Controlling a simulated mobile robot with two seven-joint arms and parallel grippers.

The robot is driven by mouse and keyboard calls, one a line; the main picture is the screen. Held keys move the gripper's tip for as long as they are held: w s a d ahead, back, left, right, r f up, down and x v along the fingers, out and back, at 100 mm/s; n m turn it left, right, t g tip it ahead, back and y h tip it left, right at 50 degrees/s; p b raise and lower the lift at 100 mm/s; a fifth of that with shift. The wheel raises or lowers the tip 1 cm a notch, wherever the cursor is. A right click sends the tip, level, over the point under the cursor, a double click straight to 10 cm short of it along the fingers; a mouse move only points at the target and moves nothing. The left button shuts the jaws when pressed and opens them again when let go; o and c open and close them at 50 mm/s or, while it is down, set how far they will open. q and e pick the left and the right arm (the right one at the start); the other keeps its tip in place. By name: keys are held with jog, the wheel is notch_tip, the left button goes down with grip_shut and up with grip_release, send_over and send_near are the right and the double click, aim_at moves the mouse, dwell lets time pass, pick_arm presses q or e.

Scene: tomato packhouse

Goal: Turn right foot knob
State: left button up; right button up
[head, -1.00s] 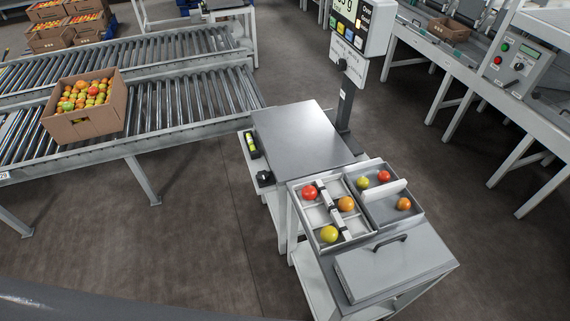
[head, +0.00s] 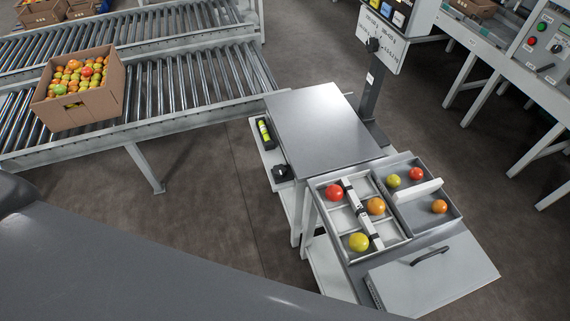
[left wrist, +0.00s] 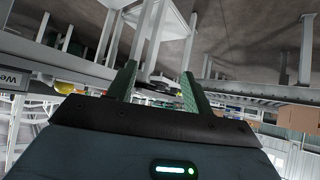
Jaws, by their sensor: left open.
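A bench scale with a bare grey platform (head: 325,122) stands in the middle of the head view. On a ledge along its left side are a yellow-green spirit level (head: 265,134) and a small black knob (head: 283,172), nearer the front. I cannot tell whether this is the right foot knob. My right gripper is in neither view.
A sorting tray (head: 345,225) with several tomatoes and a grey lid with a handle (head: 435,280) are in front of the scale. A roller conveyor (head: 190,105) carries a tomato box (head: 113,100) at left. A control panel (head: 545,45) stands at right.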

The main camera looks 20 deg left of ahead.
pick_arm(q)
jog(key=w+f+t+b, duration=0.1)
jog(key=w+f+b, duration=0.3)
jog(key=w+f, duration=0.25)
jog(key=t+h+b, duration=0.1)
jog(key=t+b, duration=0.6)
jog(key=b, duration=0.6)
send_near(282, 165)
jog(key=shift+w+d+f, duration=0.1)
jog(key=shift+w+f, duration=0.65)
jog(key=shift+f, duration=0.1)
jog(key=shift+w+r, duration=0.35)
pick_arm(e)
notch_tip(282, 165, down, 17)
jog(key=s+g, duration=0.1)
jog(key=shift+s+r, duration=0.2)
